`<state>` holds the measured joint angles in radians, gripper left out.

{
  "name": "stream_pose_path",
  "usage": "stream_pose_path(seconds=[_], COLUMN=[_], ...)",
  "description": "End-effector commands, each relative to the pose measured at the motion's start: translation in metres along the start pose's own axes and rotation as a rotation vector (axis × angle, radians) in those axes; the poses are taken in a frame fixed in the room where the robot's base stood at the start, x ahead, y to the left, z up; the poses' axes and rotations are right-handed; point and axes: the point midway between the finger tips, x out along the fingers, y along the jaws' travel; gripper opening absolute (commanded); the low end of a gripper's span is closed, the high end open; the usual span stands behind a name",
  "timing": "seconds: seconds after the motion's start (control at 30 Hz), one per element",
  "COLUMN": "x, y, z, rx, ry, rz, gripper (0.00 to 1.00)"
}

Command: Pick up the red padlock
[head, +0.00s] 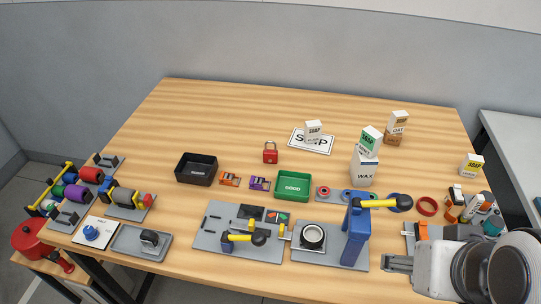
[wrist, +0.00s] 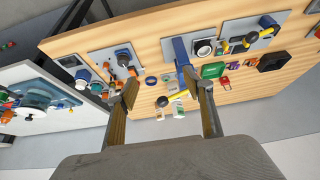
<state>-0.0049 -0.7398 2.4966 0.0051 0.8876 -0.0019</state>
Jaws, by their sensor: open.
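The red padlock (head: 270,152) stands upright on the wooden table, behind and to the right of a black tray (head: 196,168), with its shackle up. In the head view my gripper (head: 393,264) is at the table's front right, far to the right of the padlock and nearer the front edge.
The table's back left is clear.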

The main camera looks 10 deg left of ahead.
Motion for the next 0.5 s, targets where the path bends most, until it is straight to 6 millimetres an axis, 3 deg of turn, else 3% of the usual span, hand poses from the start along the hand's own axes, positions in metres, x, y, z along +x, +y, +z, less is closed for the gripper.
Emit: stream_pose_path(seconds=[0.27, 0.5], x=[0.015, 0.036], y=[-0.019, -0.047], z=[-0.035, -0.083], rx=[-0.022, -0.042], ry=[0.040, 0.102], rz=[-0.050, -0.113], gripper=[0.51, 0.51])
